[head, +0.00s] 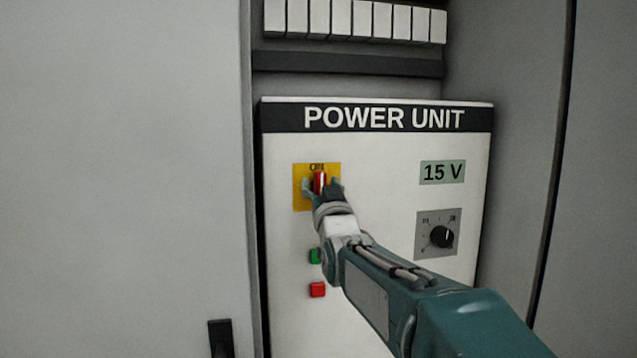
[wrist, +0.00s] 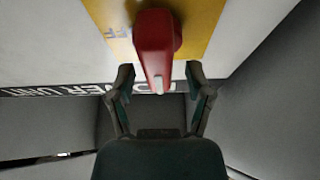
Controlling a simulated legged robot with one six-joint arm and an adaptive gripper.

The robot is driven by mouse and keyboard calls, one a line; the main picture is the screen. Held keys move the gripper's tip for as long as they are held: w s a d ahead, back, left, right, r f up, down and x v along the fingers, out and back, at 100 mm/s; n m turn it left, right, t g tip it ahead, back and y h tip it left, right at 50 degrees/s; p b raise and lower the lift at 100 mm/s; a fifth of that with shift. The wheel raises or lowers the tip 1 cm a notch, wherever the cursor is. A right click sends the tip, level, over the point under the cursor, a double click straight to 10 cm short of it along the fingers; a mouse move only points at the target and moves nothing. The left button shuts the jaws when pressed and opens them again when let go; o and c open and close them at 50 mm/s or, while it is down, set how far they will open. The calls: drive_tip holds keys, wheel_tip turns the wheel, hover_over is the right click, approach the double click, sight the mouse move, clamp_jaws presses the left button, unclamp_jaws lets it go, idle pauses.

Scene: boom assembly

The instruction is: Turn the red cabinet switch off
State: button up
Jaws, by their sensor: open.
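The red switch (head: 319,182) sits on a yellow plate (head: 299,200) at the upper left of the white POWER UNIT panel. In the head view its handle looks upright, and lettering above it is partly hidden. In the wrist view the red switch handle (wrist: 155,50) points toward my gripper, with a pale mark at its tip, and the yellow plate (wrist: 205,20) lies behind it. My gripper (head: 322,187) is in front of the switch. In the wrist view its open fingers (wrist: 160,85) stand on either side of the handle's end, with a visible gap on each side.
The panel also holds a green button (head: 315,256), a red button (head: 317,290), a 15 V display (head: 442,172) and a black dial (head: 441,236). A grey cabinet door (head: 120,180) stands at the left, and a cabinet wall (head: 525,150) at the right.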

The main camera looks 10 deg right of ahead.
drive_tip(key=shift+w+r, duration=0.2)
drive_tip(key=shift+w, duration=0.35)
clamp_jaws()
